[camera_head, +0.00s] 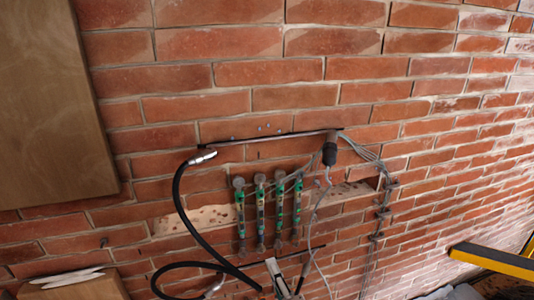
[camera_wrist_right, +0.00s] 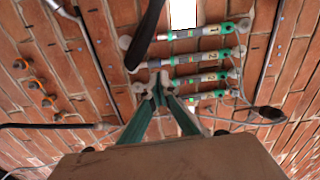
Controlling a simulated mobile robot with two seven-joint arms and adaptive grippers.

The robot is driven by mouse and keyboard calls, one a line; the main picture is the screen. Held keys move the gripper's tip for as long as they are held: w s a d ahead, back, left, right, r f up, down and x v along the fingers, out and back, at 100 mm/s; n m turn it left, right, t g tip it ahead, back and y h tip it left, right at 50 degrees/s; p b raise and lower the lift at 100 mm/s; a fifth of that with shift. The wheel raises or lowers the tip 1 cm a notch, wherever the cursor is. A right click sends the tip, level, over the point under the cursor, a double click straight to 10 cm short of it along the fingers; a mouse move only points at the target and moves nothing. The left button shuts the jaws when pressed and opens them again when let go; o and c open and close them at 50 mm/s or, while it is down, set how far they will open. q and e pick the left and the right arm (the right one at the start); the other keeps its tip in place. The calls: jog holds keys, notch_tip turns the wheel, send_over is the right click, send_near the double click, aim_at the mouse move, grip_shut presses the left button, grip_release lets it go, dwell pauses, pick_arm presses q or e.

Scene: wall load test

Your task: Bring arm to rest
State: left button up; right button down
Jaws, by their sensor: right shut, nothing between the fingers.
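My right gripper (camera_head: 278,276) is at the bottom edge of the head view, just below the row of green and grey cylinders (camera_head: 260,212) on the brick wall. In the right wrist view its two green fingers (camera_wrist_right: 160,90) come together at the tips and hold nothing. Behind the tips are the numbered cylinders (camera_wrist_right: 208,55); whether the tips touch anything there, I cannot tell. Most of the right arm is outside the head view. My left gripper is in neither view.
A black hose (camera_head: 178,203) loops down left of the cylinders. A black plug (camera_head: 330,154) with grey cables hangs at upper right. A thin rail (camera_head: 260,138) runs above. A wooden board (camera_head: 50,100) is at left, and a yellow-edged object (camera_head: 495,261) at lower right.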

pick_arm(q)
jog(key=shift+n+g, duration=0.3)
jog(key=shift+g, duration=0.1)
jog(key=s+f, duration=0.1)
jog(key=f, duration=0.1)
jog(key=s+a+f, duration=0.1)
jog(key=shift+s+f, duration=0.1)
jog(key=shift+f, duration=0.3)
pick_arm(e)
jog(key=s+d+f+n+g+h, duration=0.3)
jog(key=s+d+f+n+g, duration=0.4)
jog(key=s+d+f+n, duration=1)
jog(key=s+d+f, duration=0.3)
jog(key=f, duration=0.4)
jog(key=shift+s+d+n+h, duration=0.3)
jog(key=shift+s+d+h, duration=0.05)
jog(key=shift+h, duration=0.05)
